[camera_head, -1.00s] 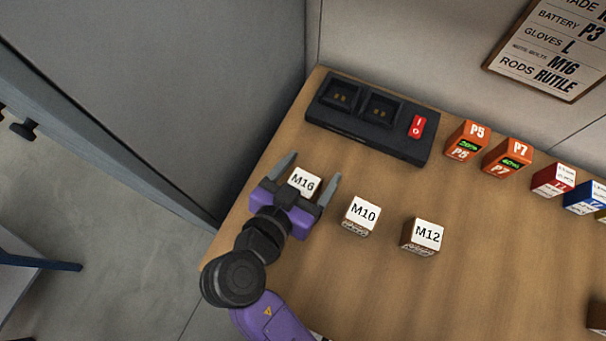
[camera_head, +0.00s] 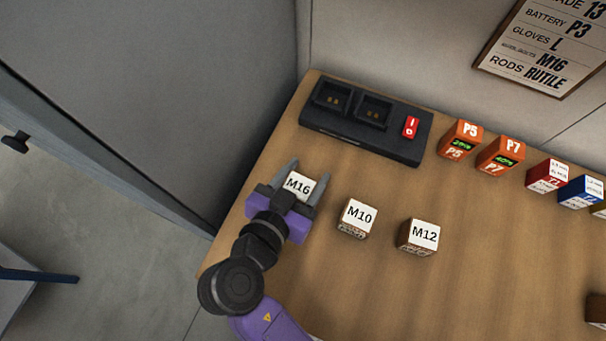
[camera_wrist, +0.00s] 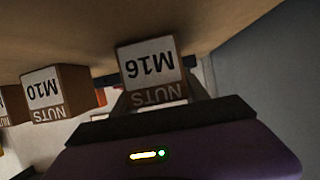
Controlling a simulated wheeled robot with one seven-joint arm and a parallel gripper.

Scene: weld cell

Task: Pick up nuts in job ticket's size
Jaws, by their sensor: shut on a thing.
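The job ticket (camera_head: 540,48) on the wall reads M16 on its nuts and bolts line. The M16 nuts box (camera_head: 299,185) has a white label and sits between the fingers of my gripper (camera_head: 303,178), which is shut on it. In the wrist view the M16 box (camera_wrist: 150,68) shows upside down between the fingers. Whether it touches the bench cannot be told. The M10 box (camera_head: 356,217) stands just right of my gripper, and the M12 box (camera_head: 419,236) stands further right. The M10 box also shows in the wrist view (camera_wrist: 45,90).
A black charger (camera_head: 365,122) with a red switch lies behind my gripper on the wooden bench (camera_head: 340,290). Orange P5 (camera_head: 461,140) and P7 (camera_head: 501,155) batteries, then red (camera_head: 547,176) and blue (camera_head: 581,191) boxes, line the back right.

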